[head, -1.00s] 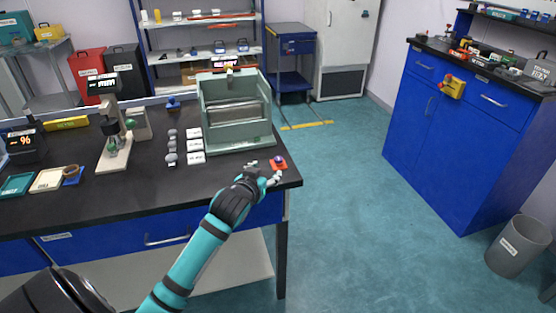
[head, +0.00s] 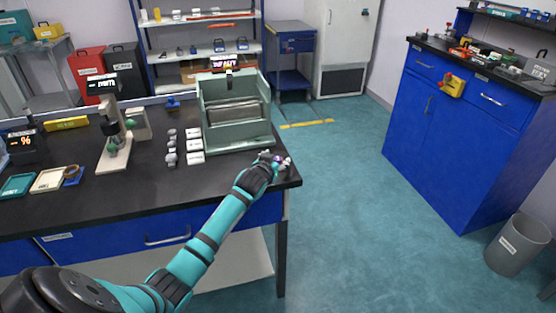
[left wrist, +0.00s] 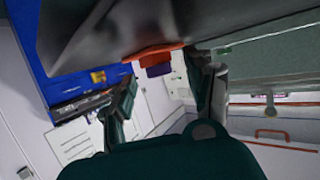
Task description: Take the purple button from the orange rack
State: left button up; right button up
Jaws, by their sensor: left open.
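The orange rack (left wrist: 152,52) shows in the left wrist view as a flat orange piece on the dark bench top. The purple button (left wrist: 158,70) sits at it, appearing between my two finger tips. In the head view a bit of purple (head: 279,159) shows at my left gripper (head: 277,162), by the bench's right front corner. The hand hides most of the rack there. My left gripper is open, one finger on each side of the button in the wrist view. I cannot tell whether they touch it. My right gripper is not in view.
A green-grey machine (head: 238,140) stands close behind the hand. Several white labelled blocks (head: 195,145) and grey pieces lie left of it on the black bench (head: 130,195). The floor (head: 340,200) right of the bench is clear up to the blue cabinet (head: 425,140).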

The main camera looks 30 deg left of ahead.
pick_arm(q)
jog(key=c, duration=0.9)
jog(key=shift+r, duration=0.1)
